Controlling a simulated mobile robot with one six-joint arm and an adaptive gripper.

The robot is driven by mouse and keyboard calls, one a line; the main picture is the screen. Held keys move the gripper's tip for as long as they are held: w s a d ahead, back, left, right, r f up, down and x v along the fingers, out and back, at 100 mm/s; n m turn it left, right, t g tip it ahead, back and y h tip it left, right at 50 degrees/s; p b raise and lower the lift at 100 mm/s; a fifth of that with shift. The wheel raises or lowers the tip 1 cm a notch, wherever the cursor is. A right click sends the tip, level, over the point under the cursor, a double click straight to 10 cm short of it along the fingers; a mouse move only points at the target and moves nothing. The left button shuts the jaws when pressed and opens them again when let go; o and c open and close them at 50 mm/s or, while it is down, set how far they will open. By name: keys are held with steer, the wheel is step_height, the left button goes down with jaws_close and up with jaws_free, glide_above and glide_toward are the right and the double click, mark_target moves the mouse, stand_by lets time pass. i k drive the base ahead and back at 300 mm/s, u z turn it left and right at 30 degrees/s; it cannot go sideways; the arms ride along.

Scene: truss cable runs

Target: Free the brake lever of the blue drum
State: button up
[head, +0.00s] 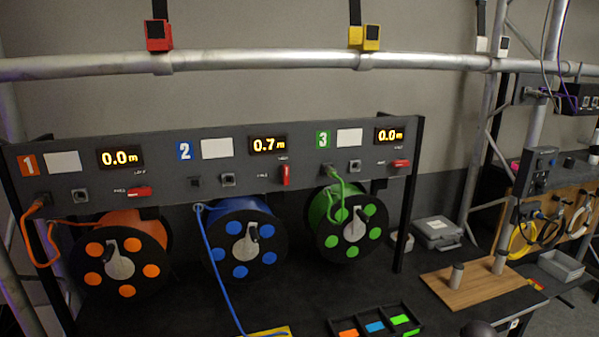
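The blue drum (217,232) hangs under the panel section marked 2, with a black front disc, blue dots and a crank at its hub. Its red brake lever (286,175) sits on the panel above right of the drum and stands upright. The red levers of the orange drum (139,191) and the green drum (399,163) lie flat, sideways. The display (268,144) of section 2 reads 0.7 m. A blue cable (216,275) runs from the drum's upper left down to the front. My gripper is not in view.
The orange drum (152,226) and green drum (318,208) flank the blue one, each with its own cable to the panel. A black tray (362,312) with coloured pieces and a wooden board (470,292) with two grey posts lie right. A metal truss tube (250,62) crosses above.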

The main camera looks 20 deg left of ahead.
mark_target(286, 167)
steer(key=z, duration=0.1)
steer(key=k, duration=1.35)
steer(key=u, duration=1.3)
steer(key=i, duration=1)
steer(key=z, duration=0.05)
